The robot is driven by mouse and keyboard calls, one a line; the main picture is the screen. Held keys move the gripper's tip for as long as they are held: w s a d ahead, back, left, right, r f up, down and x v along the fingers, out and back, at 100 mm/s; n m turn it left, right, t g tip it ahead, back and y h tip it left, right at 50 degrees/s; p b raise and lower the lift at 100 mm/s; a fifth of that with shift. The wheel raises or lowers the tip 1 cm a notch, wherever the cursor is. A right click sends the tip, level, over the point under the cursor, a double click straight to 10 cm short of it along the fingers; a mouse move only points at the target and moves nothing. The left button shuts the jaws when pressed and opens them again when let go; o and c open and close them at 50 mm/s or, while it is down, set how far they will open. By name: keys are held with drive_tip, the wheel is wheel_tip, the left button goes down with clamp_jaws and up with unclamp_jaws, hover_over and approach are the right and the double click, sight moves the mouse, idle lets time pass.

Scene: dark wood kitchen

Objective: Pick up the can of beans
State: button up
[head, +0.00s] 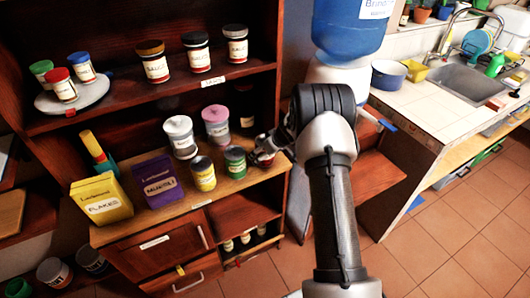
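A green can (235,163) and a yellow can (203,175) stand upright side by side on the wooden cabinet counter. Their labels are too small to read, so I cannot tell which one holds beans. My gripper (262,157) is low over the counter, just right of the green can and close to it. I cannot tell whether it touches the can. The fingers are small and dark here, and their opening is not clear. My forearm hides the area to the right of the gripper.
Two lidded jars, grey (181,137) and pink-topped (216,126), stand behind the cans. A purple box (159,181) and a yellow box (102,200) stand to the left. A shelf with jars (155,68) overhangs the counter. A blue water bottle (345,30) stands right.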

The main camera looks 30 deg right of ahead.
drive_tip(key=shift+w+f, duration=0.1)
drive_tip(key=shift+w, duration=0.05)
drive_tip(key=shift+c, duration=0.4)
drive_tip(key=c, duration=1.5)
